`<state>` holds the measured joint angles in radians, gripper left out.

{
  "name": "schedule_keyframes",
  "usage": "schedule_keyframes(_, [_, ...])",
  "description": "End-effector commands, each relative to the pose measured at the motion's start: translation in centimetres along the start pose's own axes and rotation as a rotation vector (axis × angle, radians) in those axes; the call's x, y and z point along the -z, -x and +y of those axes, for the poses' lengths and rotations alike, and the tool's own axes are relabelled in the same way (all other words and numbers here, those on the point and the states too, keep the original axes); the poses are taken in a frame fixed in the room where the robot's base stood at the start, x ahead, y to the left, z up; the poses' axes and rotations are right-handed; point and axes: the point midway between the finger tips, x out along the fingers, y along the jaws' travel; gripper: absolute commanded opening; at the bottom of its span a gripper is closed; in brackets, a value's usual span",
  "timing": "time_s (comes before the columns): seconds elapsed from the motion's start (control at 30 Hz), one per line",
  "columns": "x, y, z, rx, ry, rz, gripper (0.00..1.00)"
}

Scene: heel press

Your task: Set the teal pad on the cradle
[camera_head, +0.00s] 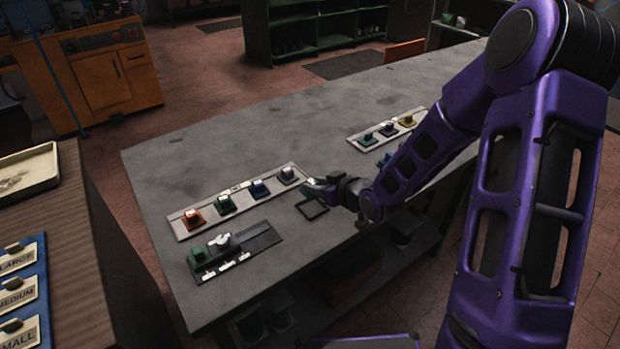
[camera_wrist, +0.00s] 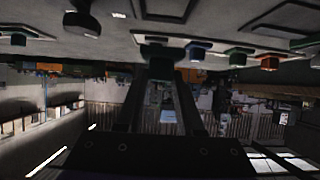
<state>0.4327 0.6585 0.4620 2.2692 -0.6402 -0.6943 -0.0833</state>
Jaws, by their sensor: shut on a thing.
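My gripper (camera_head: 328,188) is over the grey table, by the right end of the near row of pads. It is shut on a small dark teal pad (camera_head: 312,186), held above the table. The teal pad also shows between the fingertips in the wrist view (camera_wrist: 156,51), whose picture is upside down. A dark fixture (camera_head: 262,238) with a green block (camera_head: 198,257) and a pale-topped grey part (camera_head: 222,242) lies at the near left. A black square outline (camera_head: 312,209) lies just below my gripper. I cannot tell which of these is the cradle.
Another tray (camera_head: 357,139) with several pads, one yellow (camera_head: 406,120), stands at the right, behind my forearm. The table's far left is clear.

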Motion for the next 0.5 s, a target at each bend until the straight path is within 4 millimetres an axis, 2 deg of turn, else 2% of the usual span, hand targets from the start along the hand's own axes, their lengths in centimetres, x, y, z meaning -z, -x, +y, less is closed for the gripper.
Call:
schedule_keyframes(0.27, [-0.9, -0.5, 0.0, 0.000, -0.001, 0.000, 0.00])
schedule_keyframes(0.5, [-2.7, -1.5, 0.0, 0.000, 0.000, 0.000, 0.00])
